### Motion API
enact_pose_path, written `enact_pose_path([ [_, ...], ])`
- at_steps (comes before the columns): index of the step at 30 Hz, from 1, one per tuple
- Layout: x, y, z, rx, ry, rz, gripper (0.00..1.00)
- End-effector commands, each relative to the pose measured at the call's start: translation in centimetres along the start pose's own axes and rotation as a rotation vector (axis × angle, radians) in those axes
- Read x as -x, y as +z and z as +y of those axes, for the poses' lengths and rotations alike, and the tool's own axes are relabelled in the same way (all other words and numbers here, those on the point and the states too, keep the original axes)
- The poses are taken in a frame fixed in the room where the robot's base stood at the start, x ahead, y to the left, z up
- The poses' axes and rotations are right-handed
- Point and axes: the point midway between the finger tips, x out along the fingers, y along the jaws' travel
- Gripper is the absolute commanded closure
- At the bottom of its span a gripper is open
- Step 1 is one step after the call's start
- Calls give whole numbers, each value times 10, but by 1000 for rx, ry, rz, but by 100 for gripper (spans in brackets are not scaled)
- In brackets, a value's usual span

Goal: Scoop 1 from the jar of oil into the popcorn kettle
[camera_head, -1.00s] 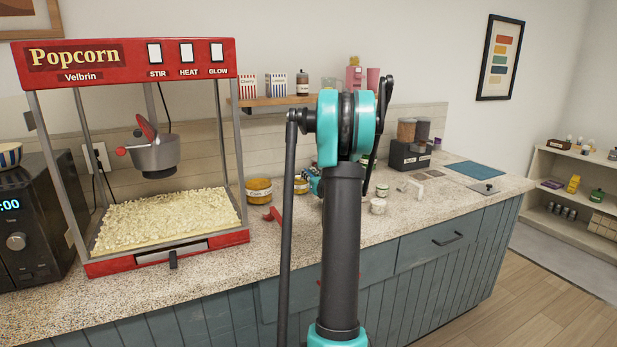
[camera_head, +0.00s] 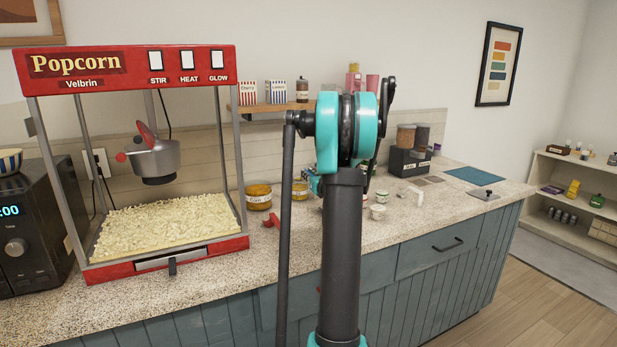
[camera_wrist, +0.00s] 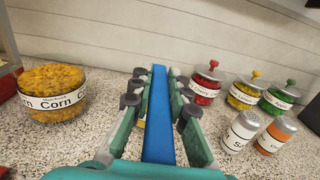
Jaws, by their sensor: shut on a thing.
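My gripper (camera_wrist: 158,80) is shut on a long blue handle (camera_wrist: 158,120), seen between its fingers in the wrist view. The handle's far end and whatever it carries are hidden. In the head view my arm covers most of the gripper. The popcorn kettle (camera_head: 155,160), a grey pot with a red-handled lid tilted up, hangs inside the red popcorn machine (camera_head: 130,68), left of my gripper. A small yellow-orange jar (camera_head: 300,190) stands behind my arm; its label is unreadable, so I cannot tell whether it is the oil.
A jar of corn (camera_wrist: 54,95) stands left of my gripper. Red (camera_wrist: 205,85), yellow (camera_wrist: 245,93) and green (camera_wrist: 279,97) lidded jars stand right, with two shakers (camera_wrist: 243,132) nearer. A dark microwave (camera_head: 30,230) is far left.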

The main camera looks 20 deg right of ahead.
Motion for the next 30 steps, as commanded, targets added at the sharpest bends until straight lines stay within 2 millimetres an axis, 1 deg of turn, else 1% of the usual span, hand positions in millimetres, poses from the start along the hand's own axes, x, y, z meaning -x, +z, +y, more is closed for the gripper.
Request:
enact_pose_path([
  [30,0,28,0,0,0,0,100],
])
